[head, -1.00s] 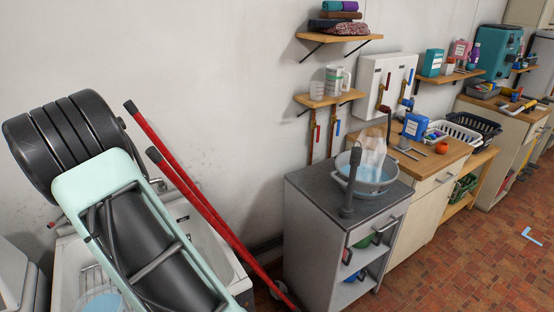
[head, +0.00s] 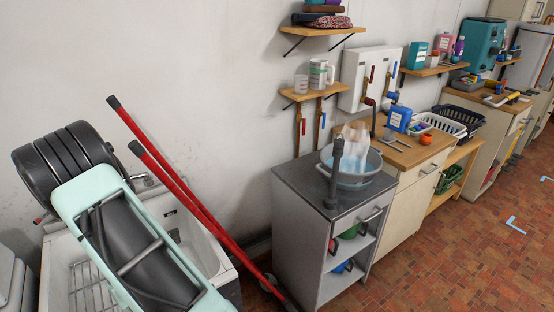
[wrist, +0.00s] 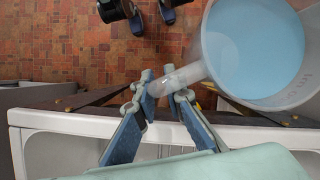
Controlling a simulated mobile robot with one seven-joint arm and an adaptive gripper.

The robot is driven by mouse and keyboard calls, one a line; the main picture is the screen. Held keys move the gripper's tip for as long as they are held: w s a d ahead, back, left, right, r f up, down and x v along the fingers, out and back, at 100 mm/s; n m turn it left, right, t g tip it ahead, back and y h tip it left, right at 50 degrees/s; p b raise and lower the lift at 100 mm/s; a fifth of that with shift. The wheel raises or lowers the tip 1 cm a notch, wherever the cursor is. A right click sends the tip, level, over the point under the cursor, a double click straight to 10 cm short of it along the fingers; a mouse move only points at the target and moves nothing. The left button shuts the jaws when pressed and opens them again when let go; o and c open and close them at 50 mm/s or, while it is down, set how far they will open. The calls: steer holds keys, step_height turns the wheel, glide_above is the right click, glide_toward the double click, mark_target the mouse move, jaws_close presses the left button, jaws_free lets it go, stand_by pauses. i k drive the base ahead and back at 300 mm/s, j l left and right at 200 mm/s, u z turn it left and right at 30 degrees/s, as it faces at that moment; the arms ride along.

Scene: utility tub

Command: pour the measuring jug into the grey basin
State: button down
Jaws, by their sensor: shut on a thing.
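The measuring jug (wrist: 255,45) is see-through with pale blue liquid in it, seen from above at the top right of the wrist view. My gripper (wrist: 163,88) is shut on the jug's clear handle. The jug appears beyond the white tub edge, with brick floor beneath in the picture. The jug and my fingers do not show in the head view. The grey basin (head: 372,181) stands on the grey cabinet top, well to the right of my arm. Something bluish is in it, and a pale see-through shape rises above it.
A dark upright post (head: 337,160) stands in front of the basin on the grey cabinet (head: 300,220). The white utility tub (head: 210,255) and red poles (head: 175,180) are beside my arm. A shelf (head: 318,92) hangs above the basin.

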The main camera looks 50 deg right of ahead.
mark_target(361, 162)
steer(key=k+l, duration=0.15)
steer(key=l, duration=0.2)
steer(key=k+l, duration=0.1)
steer(key=l, duration=0.3)
steer(key=k+l, duration=0.15)
steer(key=l, duration=0.2)
steer(key=k+l, duration=0.15)
steer(key=l, duration=0.25)
steer(key=k+l+z, duration=0.1)
steer(key=l, duration=0.25)
steer(key=k+l, duration=0.15)
steer(key=l, duration=0.25)
steer(key=k+l, duration=0.15)
steer(key=l, duration=0.2)
